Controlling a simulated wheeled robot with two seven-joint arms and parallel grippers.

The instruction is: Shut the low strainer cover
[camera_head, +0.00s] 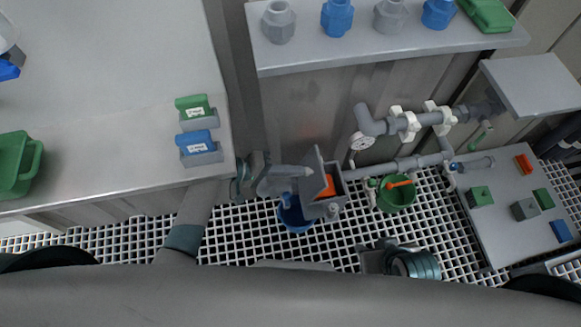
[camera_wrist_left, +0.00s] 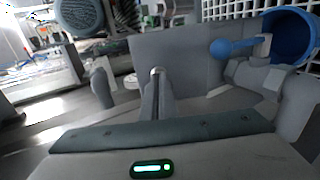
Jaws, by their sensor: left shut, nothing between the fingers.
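The low strainer (camera_head: 322,208) is a grey box low over the floor grating, with orange showing inside. Its grey cover (camera_head: 317,172) stands raised on the box's left side, so the box is open. My left gripper (camera_head: 304,173) is shut and empty. Its tips are close to the left face of the cover; I cannot tell whether they touch. In the left wrist view the shut fingers (camera_wrist_left: 157,82) point at a broad grey plate (camera_wrist_left: 190,58), which looks like the cover.
A blue bucket (camera_head: 294,216) stands under the strainer's left side, and a green bucket (camera_head: 396,196) to its right. Grey pipes (camera_head: 405,163) with a gauge (camera_head: 362,142) run behind. A finned motor (camera_head: 418,265) is in front. A grey worktop (camera_head: 100,120) lies to the left.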

